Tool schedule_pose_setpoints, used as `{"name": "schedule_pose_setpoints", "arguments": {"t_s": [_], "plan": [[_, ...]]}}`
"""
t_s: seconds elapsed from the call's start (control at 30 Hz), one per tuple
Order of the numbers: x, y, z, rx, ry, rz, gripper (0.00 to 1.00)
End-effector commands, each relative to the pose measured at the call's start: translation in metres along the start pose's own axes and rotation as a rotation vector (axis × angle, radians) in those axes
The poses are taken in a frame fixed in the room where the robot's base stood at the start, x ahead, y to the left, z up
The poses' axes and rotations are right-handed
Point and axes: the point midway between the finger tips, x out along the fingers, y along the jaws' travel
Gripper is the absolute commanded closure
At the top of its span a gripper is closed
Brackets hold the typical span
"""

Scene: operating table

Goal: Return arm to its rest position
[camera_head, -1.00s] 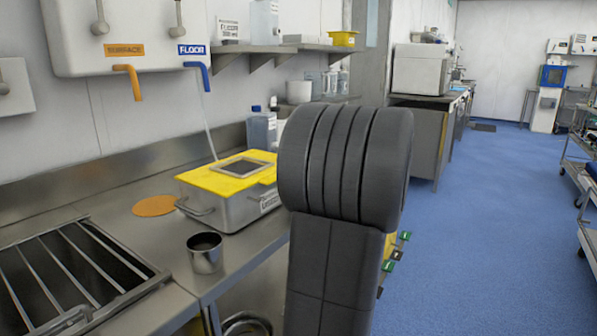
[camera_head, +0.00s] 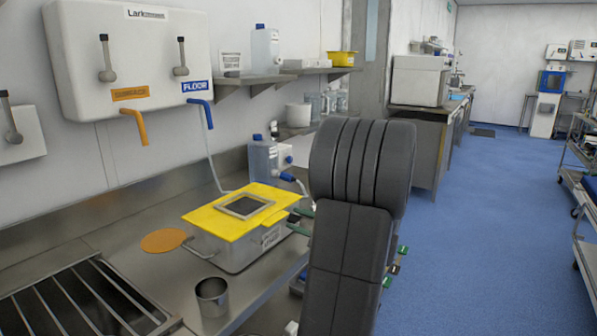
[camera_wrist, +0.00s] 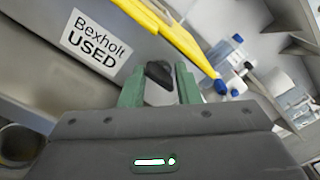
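My gripper (camera_head: 296,219) shows beside my dark grey arm, close to the right end of a steel container with a yellow lid (camera_head: 220,222). In the wrist view my gripper (camera_wrist: 159,78) has two green fingers, spread apart. A small dark part (camera_wrist: 158,73) shows between or just beyond them; I cannot tell whether they touch it. The container's side with its "Bexholt USED" label (camera_wrist: 92,44) lies just ahead and to the left. My arm rises in front of the counter and hides part of it.
A steel cup (camera_head: 212,297) stands on the counter in front of the container. An orange disc (camera_head: 163,240) lies left of it, near a barred sink (camera_head: 75,305). A bottle (camera_head: 263,160) stands behind. Blue floor (camera_head: 480,240) at right is open.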

Motion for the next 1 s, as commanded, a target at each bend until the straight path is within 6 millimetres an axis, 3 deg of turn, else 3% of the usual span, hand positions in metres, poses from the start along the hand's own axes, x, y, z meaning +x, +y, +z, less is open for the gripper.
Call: {"name": "schedule_pose_setpoints", "arguments": {"t_s": [0.7,1.0], "plan": [[-0.0001,-0.0051,0.0024,0.581,0.000,-0.001,0.71],[-0.0002,-0.0037,0.0001,0.749,0.000,-0.001,0.71]]}}
